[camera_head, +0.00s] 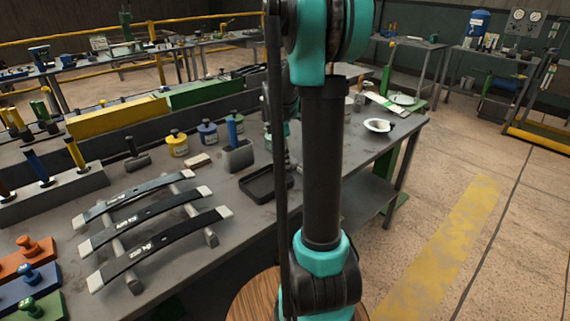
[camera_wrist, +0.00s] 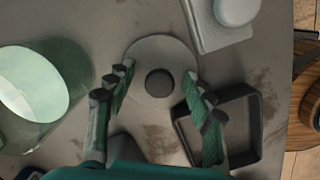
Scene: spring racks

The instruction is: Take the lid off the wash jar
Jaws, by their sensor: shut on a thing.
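The lid, a round pale grey disc with a dark knob (camera_wrist: 159,83), sits between the fingers of my gripper (camera_wrist: 156,92) in the wrist view. The lid's height above the bench is unclear. In the head view my arm hides most of my gripper (camera_head: 280,110) and the lid.
A black tray (camera_wrist: 252,158) lies close to the right finger; it also shows in the head view (camera_head: 244,187). A grey block with a white round top (camera_wrist: 236,10) is nearby.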

